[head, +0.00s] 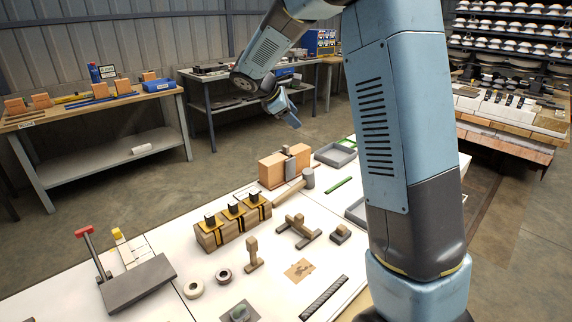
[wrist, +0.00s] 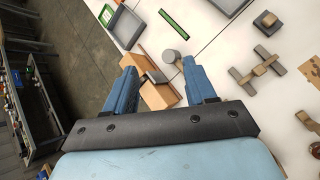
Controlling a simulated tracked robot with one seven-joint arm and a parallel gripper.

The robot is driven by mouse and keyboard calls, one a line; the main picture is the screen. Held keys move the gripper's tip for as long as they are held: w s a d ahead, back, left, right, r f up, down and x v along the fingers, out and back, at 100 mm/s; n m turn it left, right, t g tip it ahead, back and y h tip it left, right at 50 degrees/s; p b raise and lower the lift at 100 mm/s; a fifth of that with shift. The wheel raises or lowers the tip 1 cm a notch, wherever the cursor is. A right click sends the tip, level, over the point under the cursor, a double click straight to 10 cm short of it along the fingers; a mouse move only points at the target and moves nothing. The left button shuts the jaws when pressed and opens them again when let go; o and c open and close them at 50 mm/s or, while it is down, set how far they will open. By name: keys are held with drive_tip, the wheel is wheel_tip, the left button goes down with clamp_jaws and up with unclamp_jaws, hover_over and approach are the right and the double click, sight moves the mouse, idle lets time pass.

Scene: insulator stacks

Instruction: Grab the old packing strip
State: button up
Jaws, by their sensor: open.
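No strip is labelled, so I cannot tell for sure which is the old packing strip. A dark, ribbed strip (head: 323,298) lies flat at the front of the white table. A thin green strip (head: 338,184) lies farther back; it also shows in the wrist view (wrist: 173,22). My gripper (head: 292,117) is raised beyond the table's far side in the head view. In the wrist view my gripper (wrist: 160,72) is open, its two blue fingers apart with nothing held. The wooden blocks show below and between the fingers.
A mallet (head: 307,179) lies beside upright wooden blocks (head: 271,171). A grey tray (head: 335,155) sits at the table's far edge. A striped wooden beam with black clamps (head: 232,226), wooden pieces (head: 298,231) and rings (head: 194,289) occupy the middle. My arm hides the right side.

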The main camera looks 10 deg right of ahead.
drive_tip(key=w+a+f+n+t+h, duration=0.1)
drive_tip(key=w+a+f+n+h, duration=0.1)
drive_tip(key=w+a+f+n, duration=0.45)
drive_tip(key=n+t, duration=0.2)
approach(284, 147)
drive_tip(key=shift+m+h, duration=0.25)
drive_tip(key=shift+h, duration=0.15)
drive_tip(key=x, duration=0.8)
drive_tip(key=shift+w+d+f, duration=0.1)
drive_tip(key=shift+w+f, duration=0.15)
drive_tip(key=shift+f, duration=0.25)
drive_tip(key=shift+c, duration=0.4)
clamp_jaws()
